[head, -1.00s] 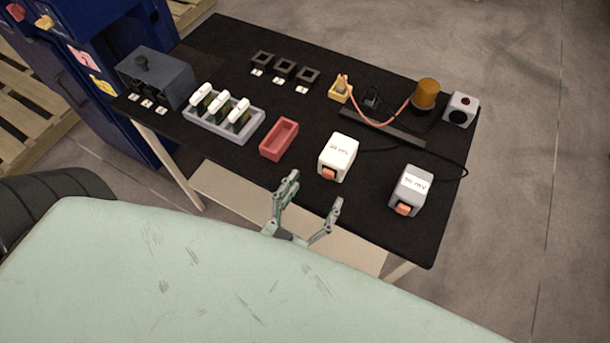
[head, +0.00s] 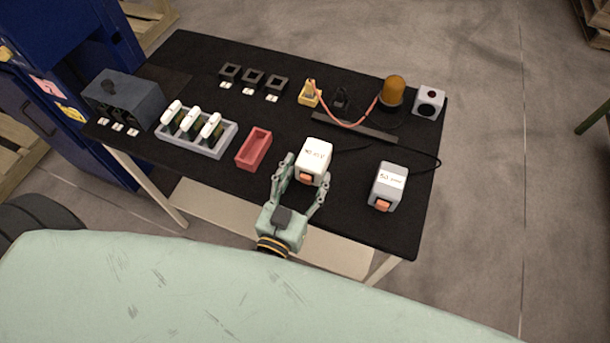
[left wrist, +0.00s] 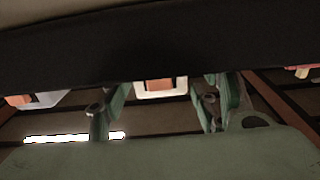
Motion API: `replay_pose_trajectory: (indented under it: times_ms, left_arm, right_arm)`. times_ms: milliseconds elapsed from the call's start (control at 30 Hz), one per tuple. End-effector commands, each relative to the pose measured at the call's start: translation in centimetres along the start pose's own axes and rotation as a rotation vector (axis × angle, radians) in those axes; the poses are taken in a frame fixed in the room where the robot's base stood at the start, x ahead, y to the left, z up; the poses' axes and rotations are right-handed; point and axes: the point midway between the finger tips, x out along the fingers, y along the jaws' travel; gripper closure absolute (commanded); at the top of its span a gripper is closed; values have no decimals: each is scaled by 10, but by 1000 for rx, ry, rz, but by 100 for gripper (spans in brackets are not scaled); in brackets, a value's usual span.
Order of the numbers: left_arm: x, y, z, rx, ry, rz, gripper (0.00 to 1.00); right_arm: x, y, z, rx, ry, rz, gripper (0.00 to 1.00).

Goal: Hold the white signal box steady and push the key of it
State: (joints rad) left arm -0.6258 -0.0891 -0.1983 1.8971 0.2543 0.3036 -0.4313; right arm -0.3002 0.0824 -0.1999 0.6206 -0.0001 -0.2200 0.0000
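The white signal box (head: 315,155) stands on the black table, its label on top and its orange key (head: 306,177) facing my side. My left gripper (head: 304,173) is open, with its fingers spread at the near end of this box, one toward each side. In the left wrist view the white box (left wrist: 161,93) and its orange key (left wrist: 159,85) show between the two fingers (left wrist: 160,100), with gaps on both sides. Contact cannot be made out. My right gripper is not in view.
A grey signal box (head: 388,180) with an orange key stands to the right. A red tray (head: 254,149) lies close on the left, beside a grey rack (head: 190,143) with white-topped pieces. An orange lamp (head: 393,92) and cables are behind.

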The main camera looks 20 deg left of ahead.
Motion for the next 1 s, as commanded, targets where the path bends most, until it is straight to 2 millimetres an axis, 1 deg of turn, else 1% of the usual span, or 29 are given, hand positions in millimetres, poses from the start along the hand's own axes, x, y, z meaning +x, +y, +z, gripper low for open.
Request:
replay_pose_trajectory:
  times_ms: [33, 67, 400, 467, 1000]
  left_arm:
    - [0, 0, 0, 0, 0, 0, 51]
    - [0, 0, 0, 0, 0, 0, 53]
    - [0, 0, 0, 0, 0, 0, 83]
    - [0, 0, 0, 0, 0, 0, 87]
    - [0, 0, 0, 0, 0, 0, 87]
  right_arm:
    - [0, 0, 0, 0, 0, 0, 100]
    - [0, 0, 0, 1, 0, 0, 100]
    - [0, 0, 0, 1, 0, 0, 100]
    - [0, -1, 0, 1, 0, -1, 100]
    - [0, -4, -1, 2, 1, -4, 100]
